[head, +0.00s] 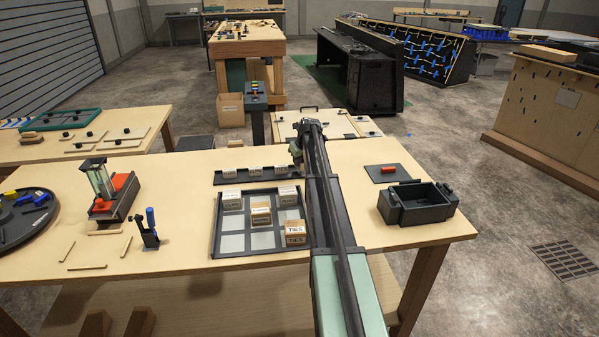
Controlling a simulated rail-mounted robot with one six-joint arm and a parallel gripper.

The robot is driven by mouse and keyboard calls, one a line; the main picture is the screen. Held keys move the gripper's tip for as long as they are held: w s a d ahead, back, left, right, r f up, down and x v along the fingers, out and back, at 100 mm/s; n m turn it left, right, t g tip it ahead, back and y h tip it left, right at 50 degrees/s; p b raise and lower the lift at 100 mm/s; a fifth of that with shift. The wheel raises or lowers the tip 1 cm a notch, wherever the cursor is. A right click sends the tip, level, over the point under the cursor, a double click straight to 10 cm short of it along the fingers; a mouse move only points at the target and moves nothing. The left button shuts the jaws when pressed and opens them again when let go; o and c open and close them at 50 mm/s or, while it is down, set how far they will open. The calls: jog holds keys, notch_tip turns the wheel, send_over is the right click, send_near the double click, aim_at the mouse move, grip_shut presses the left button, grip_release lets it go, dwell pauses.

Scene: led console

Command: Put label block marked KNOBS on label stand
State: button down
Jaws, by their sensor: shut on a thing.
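A dark label stand (243,174) lies along the workbench behind a tray, with several small white labels on its strip. The dark tray (216,238) has pale grey cells and holds several wooden label blocks with white faces. One block marked TIES (296,228) sits at the front right. Another block (231,200) is at the back left, one (261,214) in the middle, and one (288,195) at the back right beside my arm. I cannot make out the word KNOBS on any block. My arm reaches over the tray's right side, and its links hide my gripper's jaws and anything in them.
A black open bin (418,204) and a dark mat with a red block (388,170) stand right of my arm. A red-based fixture (115,192), a blue-handled clamp (150,230) and a round tray (25,217) stand left. Bare wood lies between the clamp and tray.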

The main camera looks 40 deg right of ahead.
notch_tip(320, 180, down, 2)
jog(key=shift+r, duration=0.35)
jog(key=shift+f, duration=0.3)
jog(key=c, duration=1.1)
grip_release()
jog(key=shift+r, duration=0.1)
jog(key=shift+o, duration=0.2)
jog(key=p+v, duration=1.1)
jog(key=v, duration=0.1)
jog(key=shift+r, duration=0.2)
